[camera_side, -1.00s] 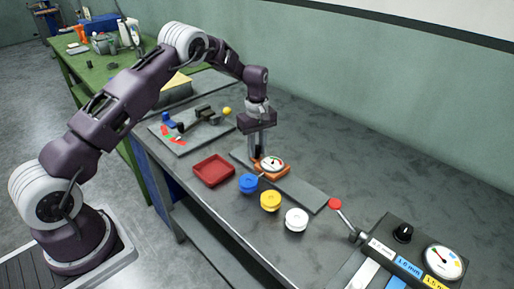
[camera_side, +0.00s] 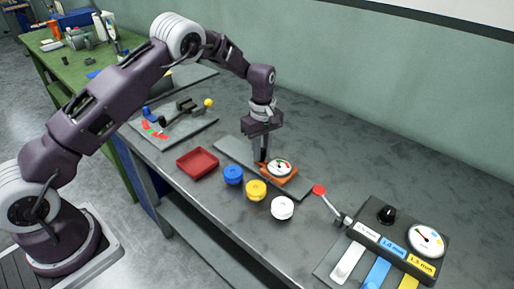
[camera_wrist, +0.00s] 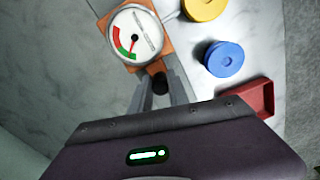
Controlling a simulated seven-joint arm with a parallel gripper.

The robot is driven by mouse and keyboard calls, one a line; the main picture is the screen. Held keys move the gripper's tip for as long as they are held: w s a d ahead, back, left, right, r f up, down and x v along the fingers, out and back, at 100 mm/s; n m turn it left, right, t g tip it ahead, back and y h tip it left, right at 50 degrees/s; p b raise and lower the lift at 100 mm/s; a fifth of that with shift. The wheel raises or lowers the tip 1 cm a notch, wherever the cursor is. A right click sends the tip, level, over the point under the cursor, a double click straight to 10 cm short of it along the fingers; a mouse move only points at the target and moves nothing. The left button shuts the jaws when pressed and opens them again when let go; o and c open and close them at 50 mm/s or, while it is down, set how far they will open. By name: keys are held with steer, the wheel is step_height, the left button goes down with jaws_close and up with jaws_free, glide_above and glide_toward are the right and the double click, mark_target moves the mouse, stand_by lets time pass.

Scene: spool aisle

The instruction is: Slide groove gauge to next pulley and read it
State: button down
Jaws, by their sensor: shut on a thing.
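The orange groove gauge (camera_side: 279,172) with a round white dial sits on the flat grey rail (camera_side: 229,150), beside the yellow pulley (camera_side: 256,190). My gripper (camera_side: 262,158) is shut on the gauge's dark knob, which shows in the wrist view (camera_wrist: 160,83). There the dial (camera_wrist: 135,36) has a red and green arc on its left side, and the needle points downward. A thin probe runs from the gauge toward the yellow pulley (camera_wrist: 203,8); whether it touches the groove is unclear. The blue pulley (camera_side: 233,174) and white pulley (camera_side: 282,207) stand either side of the yellow one.
A red tray (camera_side: 198,162) lies left of the pulleys. A red-knobbed lever (camera_side: 319,189) stands beyond the rail's right end. A panel (camera_side: 386,232) at front right has a dial, a black knob and coloured, labelled keys. A grey board (camera_side: 180,135) with parts lies behind.

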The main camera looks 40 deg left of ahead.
steer(key=c, duration=1.3)
jaws_free()
steer(key=shift+o, duration=0.2)
step_height(320, 180, up, 7)
steer(key=shift+r, duration=0.1)
steer(key=s+d+r+m+t, duration=0.15)
steer(key=s+r+m, duration=0.25)
steer(key=s+r, duration=0.5)
steer(key=s+d+r+m+t, duration=0.1)
steer(key=s+r+m+t, duration=0.15)
steer(key=s+r, duration=0.7)
steer(key=s+r+m+t, duration=0.1)
steer(key=s+m, duration=0.7)
steer(key=s, duration=1)
steer(key=shift+s+d+r+t, duration=0.15)
steer(key=shift+t, duration=0.15)
